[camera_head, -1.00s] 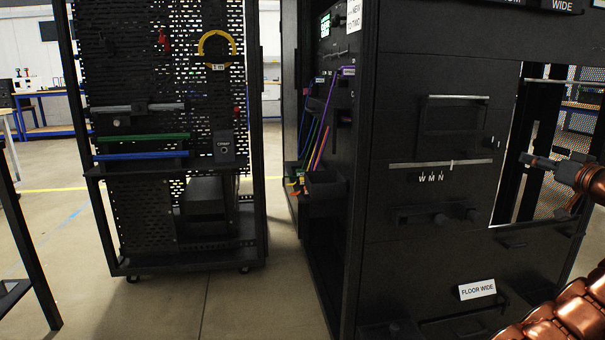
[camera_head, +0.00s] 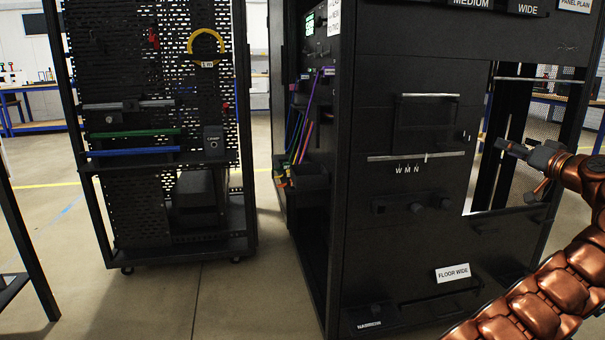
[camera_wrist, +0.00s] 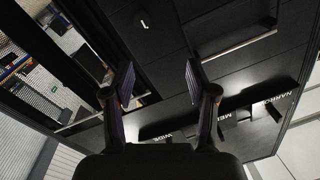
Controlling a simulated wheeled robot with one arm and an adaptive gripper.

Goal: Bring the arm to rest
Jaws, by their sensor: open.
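My gripper (camera_head: 522,153) is at the right of the head view, at the end of my copper-coloured arm. It points left, in front of the tall opening at the right side of the black rack panel (camera_head: 378,245). In the wrist view, the two fingers of my gripper (camera_wrist: 158,85) stand well apart with nothing between them. Behind them the wrist view shows dark panel surface and a bin row with labels, partly hidden by the fingers. I cannot tell from the head view how far the gripper is from the panel.
A black perforated tool rack (camera_head: 160,215) on casters stands at the left, with a yellow ring (camera_head: 206,44) hung on it. Floor shows between the two racks. A "FLOOR WIDE" label (camera_head: 453,273) is low on the panel. A dark frame post stands at the far left.

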